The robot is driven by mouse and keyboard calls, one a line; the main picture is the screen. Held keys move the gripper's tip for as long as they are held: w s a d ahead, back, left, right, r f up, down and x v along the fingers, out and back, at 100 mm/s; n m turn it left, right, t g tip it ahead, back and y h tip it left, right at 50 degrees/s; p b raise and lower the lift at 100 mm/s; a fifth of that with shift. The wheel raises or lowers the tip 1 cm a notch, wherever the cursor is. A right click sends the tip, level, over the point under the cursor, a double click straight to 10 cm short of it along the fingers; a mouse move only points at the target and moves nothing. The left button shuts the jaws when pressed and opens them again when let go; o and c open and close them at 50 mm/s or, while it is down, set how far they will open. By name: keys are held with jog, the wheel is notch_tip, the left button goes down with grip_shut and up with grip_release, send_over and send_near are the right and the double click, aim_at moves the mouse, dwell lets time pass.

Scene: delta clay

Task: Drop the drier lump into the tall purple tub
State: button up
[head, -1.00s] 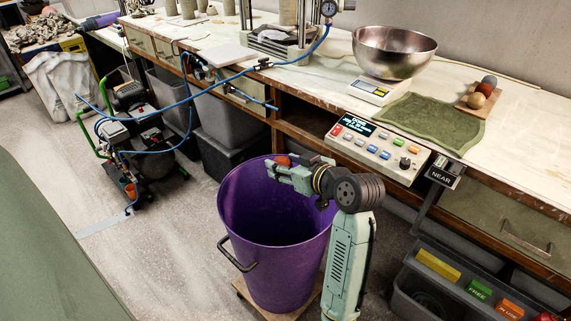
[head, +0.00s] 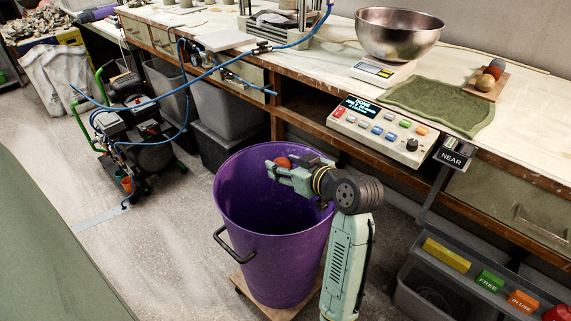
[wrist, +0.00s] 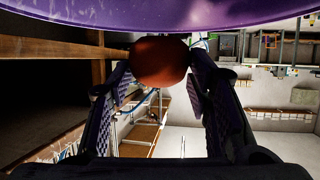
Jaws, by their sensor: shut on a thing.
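The tall purple tub (head: 275,245) stands upright on a wooden dolly on the floor in the head view. Its purple rim also crosses the top of the wrist view (wrist: 120,16). My gripper (head: 282,169) is over the tub's open mouth, near the rim on the bench side. It is shut on a reddish-orange lump (head: 283,162). In the wrist view the lump (wrist: 160,61) sits between both fingertips. The tub's bottom is hidden from me. I cannot tell from these views how dry the lump is.
A small board (head: 484,86) on the bench holds other balls beside a green cloth (head: 440,104). A steel bowl (head: 398,35) sits on a scale. Blue hoses run to a compressor (head: 135,140) left of the tub.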

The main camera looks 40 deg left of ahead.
jog(key=o, duration=1.4)
jog(key=shift+o, duration=0.2)
jog(key=v, duration=1.2)
